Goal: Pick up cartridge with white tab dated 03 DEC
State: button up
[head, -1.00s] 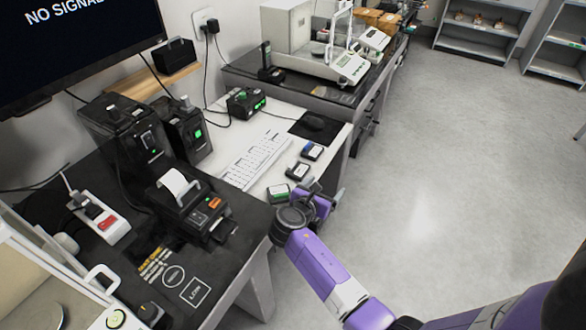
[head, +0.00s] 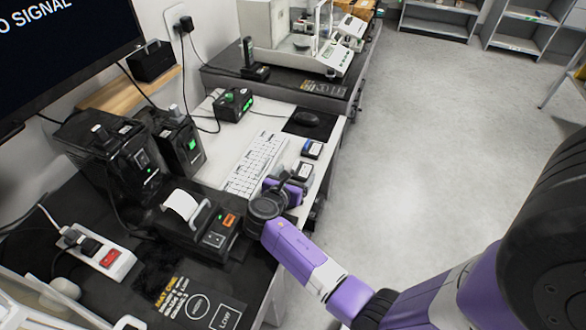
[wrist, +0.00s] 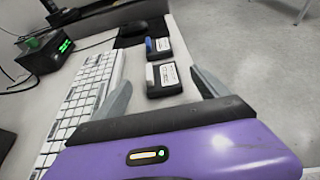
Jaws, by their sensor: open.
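A dark cartridge with a white-grey tab and a white label lies on the white desk, in the wrist view (wrist: 163,80) and the head view (head: 302,171). The label's date is too small to read. Beyond it lies a similar cartridge with a blue tab (wrist: 158,48), also in the head view (head: 312,149). My gripper (wrist: 160,77) is open and empty. In the wrist view its fingers frame the white-tab cartridge, which lies ahead and is not gripped. In the head view my gripper (head: 288,188) is over the desk, just nearer than that cartridge.
A white keyboard (wrist: 90,95) lies close to the left of the cartridges. A mouse (head: 306,118) on a dark mat and a black device with green lights (head: 233,104) are farther back. A label printer (head: 190,222) stands at the near left. Open floor lies right of the desk.

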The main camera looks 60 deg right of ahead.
aim_at(303, 167)
jog(key=shift+w+d+f, duration=0.15)
jog(key=shift+d+f, duration=0.05)
jog(key=shift+d, duration=0.35)
jog(key=x, duration=0.6)
jog(key=shift+d, duration=0.35)
jog(key=shift+c, duration=0.3)
jog(key=c, duration=1.4)
